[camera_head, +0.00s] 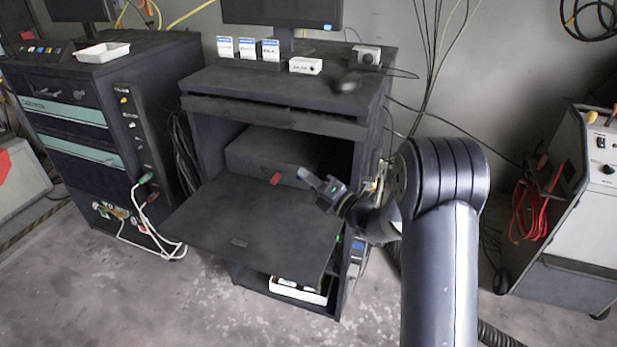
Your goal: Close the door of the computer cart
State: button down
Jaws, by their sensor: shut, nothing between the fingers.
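The dark computer cart (290,92) stands in the middle of the view. Its door (250,225) is a flat dark panel that sticks out toward me from below the open bay, lying about level, with a small label near its front edge. Inside the bay is a dark box-shaped unit (265,150). My gripper (312,178) is at the right side of the bay opening, above the rear right part of the door. It is shut and empty. I cannot tell whether it touches the door or the cart.
A monitor (285,10), small boxes (248,48) and a mouse (348,82) are on the cart top. A white tray (300,290) sits on the lower shelf. A dark cabinet (70,100) with cables stands left, a grey machine (590,190) right. Floor in front is clear.

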dwell(0.8)
jog(key=c, duration=1.5)
grip_release()
jog(key=shift+s+d, duration=0.1)
jog(key=shift+d, duration=0.05)
jog(key=b+v, duration=0.1)
jog(key=v, duration=0.9)
jog(key=shift+s+d+f, duration=0.1)
jog(key=shift+s+d, duration=0.05)
jog(key=shift+s, duration=0.05)
jog(key=shift+c, duration=0.2)
